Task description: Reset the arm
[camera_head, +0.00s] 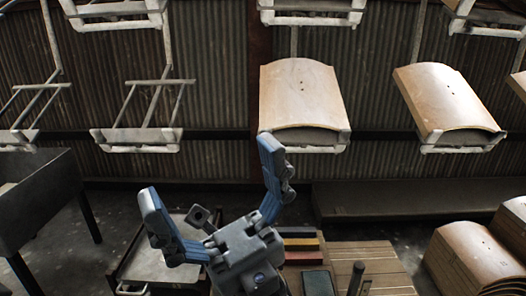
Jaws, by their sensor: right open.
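My right gripper (208,170) rises from the bottom middle of the head view. Its two blue-padded fingers are spread wide, with nothing between them. The right-hand finger reaches up close to the lower left corner of a hanging curved wooden panel (302,95) in the picture; I cannot tell whether they touch. That panel sits on a white hanger (308,147). My left gripper is not in view.
Another curved panel (448,100) hangs at the right, and empty hangers (140,138) hang at the left. Curved panels (470,255) stand at the lower right. A dark table (35,195) stands at the left, a low cart (160,255) behind the gripper. A corrugated wall (215,70) closes the back.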

